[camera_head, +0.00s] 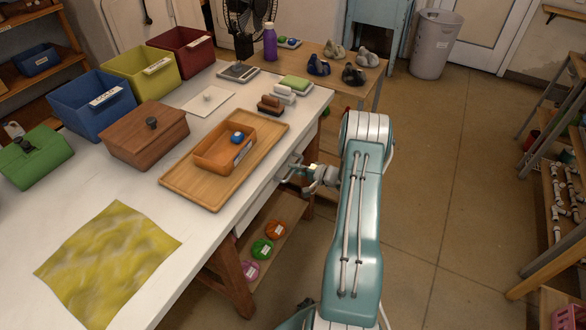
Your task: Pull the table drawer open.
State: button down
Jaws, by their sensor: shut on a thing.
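The white worktable (205,232) has a pale drawer front (258,205) under its right edge. My gripper (295,171) is beside this edge, at the drawer front, and is shut on the drawer handle. The handle is small and mostly hidden by the fingers. The drawer looks nearly flush with the table side. I cannot see inside it.
A brown lidded box (133,143) and a yellow cloth (105,262) are on the table. Free floor (430,190) lies right of my arm.

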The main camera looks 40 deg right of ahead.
jog(key=f+v, duration=0.2)
jog(key=v, duration=1)
jog(key=s+f+v, duration=0.1)
jog(key=f+v, duration=0.2)
jog(key=v, duration=0.9)
jog(key=shift+f, duration=0.25)
jog(key=shift+s, duration=0.1)
jog(key=c, duration=0.8)
grip_release()
jog(key=shift+o, duration=0.8)
jog(key=shift+d, duration=0.15)
jog(key=shift+r, duration=0.1)
jog(key=v, duration=1.2)
